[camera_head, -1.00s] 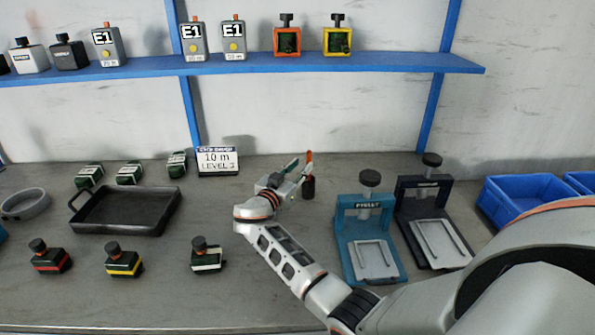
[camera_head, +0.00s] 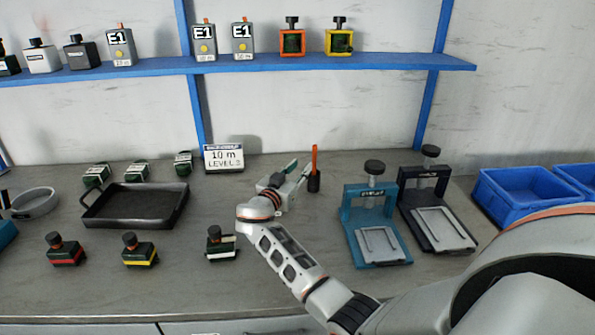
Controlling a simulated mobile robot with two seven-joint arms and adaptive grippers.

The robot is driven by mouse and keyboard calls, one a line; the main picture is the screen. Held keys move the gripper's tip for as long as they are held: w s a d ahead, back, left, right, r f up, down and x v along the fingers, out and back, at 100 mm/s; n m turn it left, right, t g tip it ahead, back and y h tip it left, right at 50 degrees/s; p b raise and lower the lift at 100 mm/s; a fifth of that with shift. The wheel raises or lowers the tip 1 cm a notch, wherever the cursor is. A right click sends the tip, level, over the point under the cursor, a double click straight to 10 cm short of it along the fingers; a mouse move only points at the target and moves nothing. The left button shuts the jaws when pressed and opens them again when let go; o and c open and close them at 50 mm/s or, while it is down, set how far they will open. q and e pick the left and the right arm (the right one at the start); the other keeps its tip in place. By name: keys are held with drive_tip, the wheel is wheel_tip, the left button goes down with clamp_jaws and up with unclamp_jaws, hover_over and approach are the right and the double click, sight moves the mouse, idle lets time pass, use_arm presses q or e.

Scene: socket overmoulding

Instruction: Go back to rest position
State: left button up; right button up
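My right gripper (camera_head: 298,169) is over the back middle of the grey bench, its arm reaching in from the lower right. Its two fingers point toward the back and stand apart with nothing seen between them. An upright orange stick-like tool (camera_head: 315,160) stands in a small black holder (camera_head: 314,182) just right of the fingers. From this angle I cannot tell if a finger touches it. My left gripper is not in view.
A teal press frame (camera_head: 376,225), a black press frame (camera_head: 435,215) and blue bins (camera_head: 520,195) stand to the right. A black tray (camera_head: 135,205), a "10 m" sign (camera_head: 223,158) and several small dark-green blocks lie left. A blue shelf (camera_head: 270,64) runs above.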

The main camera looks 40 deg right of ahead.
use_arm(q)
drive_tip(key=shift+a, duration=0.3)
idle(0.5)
